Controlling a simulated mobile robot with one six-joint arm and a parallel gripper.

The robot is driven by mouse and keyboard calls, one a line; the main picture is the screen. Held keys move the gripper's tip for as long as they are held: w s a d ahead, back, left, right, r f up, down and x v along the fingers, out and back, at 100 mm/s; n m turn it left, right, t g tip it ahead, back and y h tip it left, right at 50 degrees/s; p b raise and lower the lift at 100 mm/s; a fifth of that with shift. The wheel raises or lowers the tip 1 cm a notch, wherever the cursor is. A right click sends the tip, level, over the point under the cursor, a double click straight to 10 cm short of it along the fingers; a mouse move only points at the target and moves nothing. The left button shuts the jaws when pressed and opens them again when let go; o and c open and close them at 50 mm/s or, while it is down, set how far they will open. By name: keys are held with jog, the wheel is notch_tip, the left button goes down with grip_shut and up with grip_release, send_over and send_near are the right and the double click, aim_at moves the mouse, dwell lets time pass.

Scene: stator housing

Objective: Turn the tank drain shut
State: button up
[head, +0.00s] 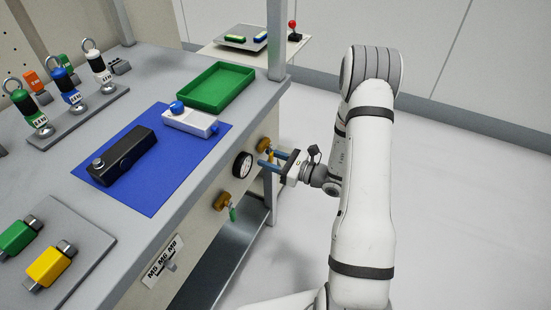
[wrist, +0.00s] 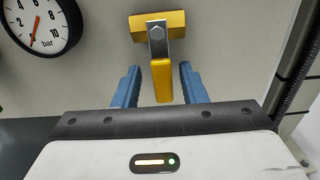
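A valve with a brass-coloured body (head: 265,143) sits on the bench's front panel. In the wrist view its body (wrist: 175,21) lies crosswise and its yellow lever (wrist: 161,82) points down the picture, at right angles to the body. My gripper (head: 268,160) is at this valve. In the wrist view its two blue fingers (wrist: 158,75) are open, one on each side of the yellow lever, with a gap visible on both sides. A second brass valve (head: 221,201) with a green lever (head: 233,214) is lower left on the panel. No label tells which valve is the tank drain.
A round pressure gauge (head: 243,165) sits between the valves; it also shows in the wrist view (wrist: 40,22), close left of the fingers. The bench top holds a blue mat (head: 160,190) and a green tray (head: 217,88). The floor to the right is clear.

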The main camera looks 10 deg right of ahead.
jog(key=shift+d, duration=0.15)
jog(key=v, duration=0.7)
jog(key=shift+s+d+p, duration=0.2)
jog(key=shift+s+p, duration=0.05)
jog(key=shift+p, duration=0.1)
jog(key=shift+r, duration=0.1)
jog(key=s+a+r+n+g+h+p, duration=0.2)
jog(key=s+a+r+n+g+p, duration=0.3)
jog(key=s+r+n, duration=0.4)
jog(key=s+a+r+n+g+h+p, duration=0.1)
jog(key=s+a+r+n+g+p, duration=0.4)
jog(key=r+g, duration=0.45)
jog(key=s+d+r+n+t+h+p, duration=0.3)
jog(key=r+n+h, duration=0.2)
jog(key=r, duration=0.3)
jog(key=s+d+r+n+t+h+p, duration=0.3)
jog(key=r+n+h, duration=0.3)
jog(key=r, duration=0.3)
jog(key=shift+d+r+n+p, duration=0.3)
jog(key=shift+n+p, duration=0.1)
jog(key=shift+p, duration=0.05)
